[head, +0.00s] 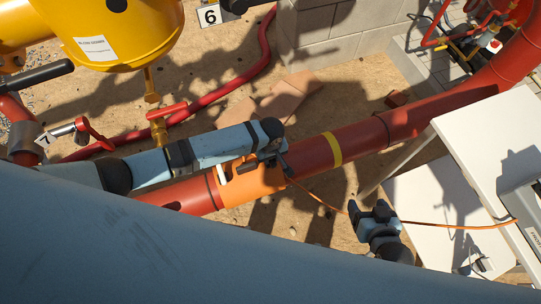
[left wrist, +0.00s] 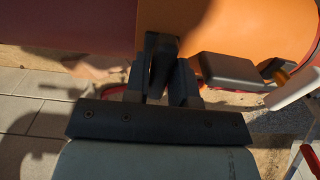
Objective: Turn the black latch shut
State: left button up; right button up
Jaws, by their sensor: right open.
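The black latch (left wrist: 161,55) shows in the left wrist view as a dark upright piece in front of an orange band (left wrist: 245,30). In the head view this orange band (head: 252,186) wraps around the red pipe. My left gripper (head: 277,150) is at the band's upper edge and hides most of the latch there. In the left wrist view the fingers of my left gripper (left wrist: 161,85) stand on either side of the latch. Whether they press on it cannot be told. My right gripper (head: 372,216) is open and empty, below and right of the band, apart from the pipe.
A dark grey block (left wrist: 228,69) sits right of the latch. The red pipe (head: 310,155) runs diagonally, with a yellow ring (head: 332,149). An orange cable (head: 440,224) leads from the band to the right. A white table (head: 500,130) stands at right. A yellow tank (head: 115,30) is upper left.

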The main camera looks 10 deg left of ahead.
pick_arm(q)
grip_shut()
jog(key=shift+f+p, duration=0.15)
jog(key=shift+p, duration=0.2)
dwell(0.4)
